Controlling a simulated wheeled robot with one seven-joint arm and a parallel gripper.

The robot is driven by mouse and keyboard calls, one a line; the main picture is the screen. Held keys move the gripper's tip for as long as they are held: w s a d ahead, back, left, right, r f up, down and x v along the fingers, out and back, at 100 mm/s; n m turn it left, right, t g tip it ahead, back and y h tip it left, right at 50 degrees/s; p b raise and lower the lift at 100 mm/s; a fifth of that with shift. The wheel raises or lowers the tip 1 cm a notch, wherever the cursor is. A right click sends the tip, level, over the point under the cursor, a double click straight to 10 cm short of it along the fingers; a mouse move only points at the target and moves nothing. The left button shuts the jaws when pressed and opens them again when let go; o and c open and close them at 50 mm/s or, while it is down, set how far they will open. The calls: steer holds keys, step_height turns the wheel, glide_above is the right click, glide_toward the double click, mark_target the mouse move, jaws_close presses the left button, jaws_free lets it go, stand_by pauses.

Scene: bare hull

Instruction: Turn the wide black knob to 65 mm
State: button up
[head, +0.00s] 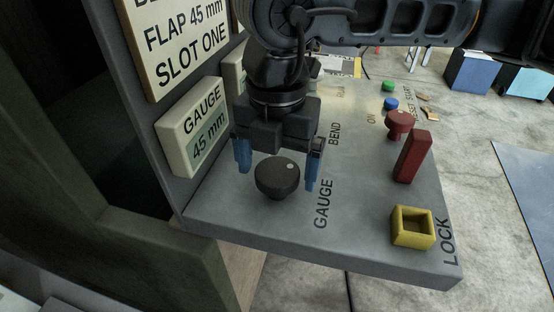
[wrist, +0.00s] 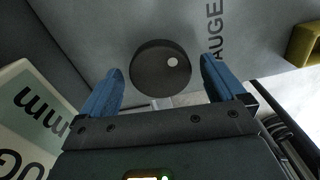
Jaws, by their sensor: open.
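The wide black knob (head: 277,178) stands on the grey panel beside the word GAUGE. It has one light dot near its right side. It also shows in the wrist view (wrist: 155,72), with the dot at its upper right. My gripper (head: 278,175) is open, with blue fingers on the left and right of the knob. In the wrist view the fingertips (wrist: 161,72) stand apart from the knob with a gap on each side. The gauge display (head: 208,138) reads 45 mm. A sign (head: 185,40) above it reads FLAP 45 mm, SLOT ONE; its top line is cut off.
A red lever (head: 411,156), a red knob (head: 400,123) and a yellow square socket (head: 412,228) marked LOCK are on the panel's right side. Green (head: 389,86) and blue (head: 390,103) buttons are farther back. Blue boxes (head: 472,70) stand at the back right.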

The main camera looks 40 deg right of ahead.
steer(key=shift+c, duration=0.2)
steer(key=c, duration=1)
steer(key=shift+f+b, duration=0.1)
steer(key=shift+b, duration=0.35)
